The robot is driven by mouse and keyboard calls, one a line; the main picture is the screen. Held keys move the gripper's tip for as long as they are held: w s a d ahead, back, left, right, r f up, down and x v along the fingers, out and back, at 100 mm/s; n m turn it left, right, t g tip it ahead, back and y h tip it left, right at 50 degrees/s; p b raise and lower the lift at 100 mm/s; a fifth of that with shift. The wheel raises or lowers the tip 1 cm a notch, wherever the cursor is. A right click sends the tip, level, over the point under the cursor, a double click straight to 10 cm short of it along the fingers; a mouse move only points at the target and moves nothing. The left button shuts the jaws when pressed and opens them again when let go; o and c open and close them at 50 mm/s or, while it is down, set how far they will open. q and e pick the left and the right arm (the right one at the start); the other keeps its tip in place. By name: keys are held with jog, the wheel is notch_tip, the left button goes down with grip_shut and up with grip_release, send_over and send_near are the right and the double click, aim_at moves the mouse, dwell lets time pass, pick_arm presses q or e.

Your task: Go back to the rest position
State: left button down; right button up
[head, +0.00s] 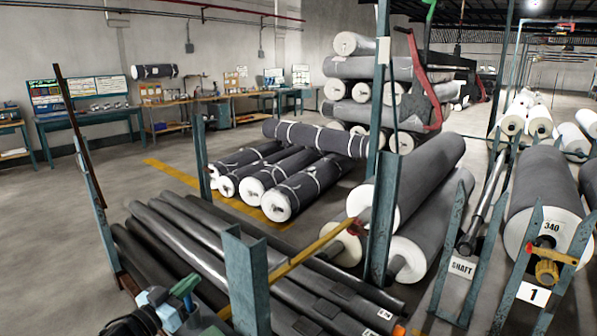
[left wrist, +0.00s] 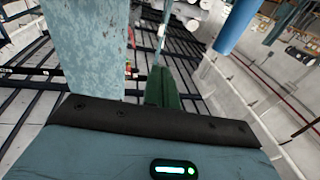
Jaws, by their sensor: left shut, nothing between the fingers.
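My left gripper (head: 184,288) is low at the left of the head view, in front of the dark shafts. In the left wrist view its green fingers (left wrist: 161,88) are together with nothing between them. A worn blue-grey steel post (head: 247,285) stands to the right of the gripper in the head view. A blue-grey post also fills the upper left of the left wrist view (left wrist: 88,45), close beside the fingers; I cannot tell if they touch. My right gripper does not show in either view.
Long dark shafts (head: 215,255) lie in a rack ahead. A yellow bar (head: 305,250) crosses above them. Grey rolls (head: 425,190) rest on steel stands to the right. Black-wrapped rolls (head: 280,190) lie behind. Open floor (head: 45,230) is at the left.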

pick_arm(q)
jog(key=s+a+f+g+y, duration=0.3)
jog(key=s+f+y, duration=0.2)
jog(key=s+f, duration=1.5)
jog(key=s+a+f+m+g+y, duration=0.1)
jog(key=s+a+f+g, duration=0.2)
jog(key=s, duration=0.8)
jog(key=s+f+m+g+y, duration=0.15)
jog(key=s+f, duration=0.25)
jog(key=s, duration=0.7)
jog(key=s+d+n, duration=0.1)
jog(key=d+n, duration=0.5)
jog(key=d, duration=0.5)
jog(key=shift+d+f, duration=0.25)
jog(key=shift+f, duration=0.15)
